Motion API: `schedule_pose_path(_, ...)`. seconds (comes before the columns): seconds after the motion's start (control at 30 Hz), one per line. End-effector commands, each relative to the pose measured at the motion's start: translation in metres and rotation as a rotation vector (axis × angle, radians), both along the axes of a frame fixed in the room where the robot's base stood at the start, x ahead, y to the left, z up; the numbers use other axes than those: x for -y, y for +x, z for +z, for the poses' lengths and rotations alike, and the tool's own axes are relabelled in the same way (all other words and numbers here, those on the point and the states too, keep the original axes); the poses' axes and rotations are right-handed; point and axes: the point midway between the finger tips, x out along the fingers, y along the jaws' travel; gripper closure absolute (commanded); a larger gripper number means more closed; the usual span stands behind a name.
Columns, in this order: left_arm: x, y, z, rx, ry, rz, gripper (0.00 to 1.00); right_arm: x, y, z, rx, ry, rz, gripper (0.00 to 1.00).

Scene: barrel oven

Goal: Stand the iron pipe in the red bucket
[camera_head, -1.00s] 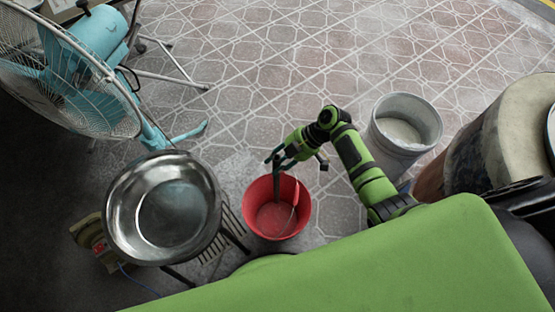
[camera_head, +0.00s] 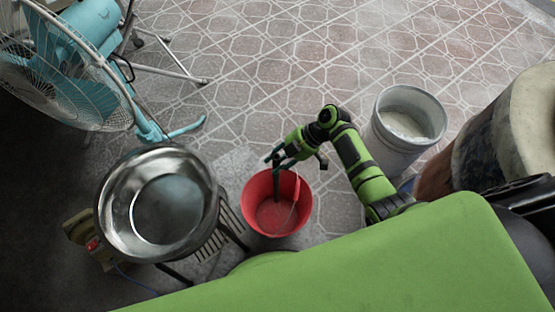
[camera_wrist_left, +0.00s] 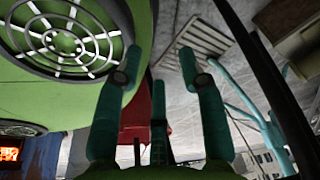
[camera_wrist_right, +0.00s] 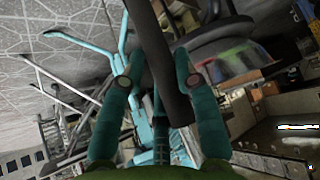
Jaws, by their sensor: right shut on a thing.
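The red bucket (camera_head: 258,215) stands on the floor in the middle of the head view, open side up. My right gripper (camera_head: 275,159) is above the bucket's far rim and shut on the dark iron pipe (camera_head: 277,186). The pipe hangs roughly upright, its lower part inside the bucket's outline; I cannot tell whether it touches the bottom. In the right wrist view the pipe (camera_wrist_right: 158,55) runs between the fingers, slightly tilted. My left gripper (camera_wrist_left: 165,70) shows only in its own wrist view, open and empty, with part of the red bucket (camera_wrist_left: 133,112) behind it.
A metal basin (camera_head: 112,215) on a stand is left of the bucket. A light-blue fan (camera_head: 85,80) stands at the upper left. A white bucket (camera_head: 395,150) and a large barrel (camera_head: 490,140) are at right. Open tiled floor (camera_head: 290,60) lies beyond.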

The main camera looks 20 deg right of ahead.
Motion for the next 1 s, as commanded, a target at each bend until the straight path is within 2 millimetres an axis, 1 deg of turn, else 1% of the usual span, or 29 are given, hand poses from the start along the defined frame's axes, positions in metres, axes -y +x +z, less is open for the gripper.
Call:
schedule_pose_path(0.47,-0.003,0.027,-0.009,0.062,-0.001,-0.007,0.6,0.0,0.001,-0.017,0.001,0.002,-0.001,1.0)
schedule_pose_path(0.73,0.001,0.059,-0.008,0.13,-0.011,-0.01,0.6,0.0,0.001,-0.026,0.001,0.002,-0.001,1.0)
schedule_pose_path(1.0,0.004,0.075,-0.01,0.167,-0.017,-0.013,0.6,0.0,0.001,-0.036,0.002,0.002,0.0,1.0)
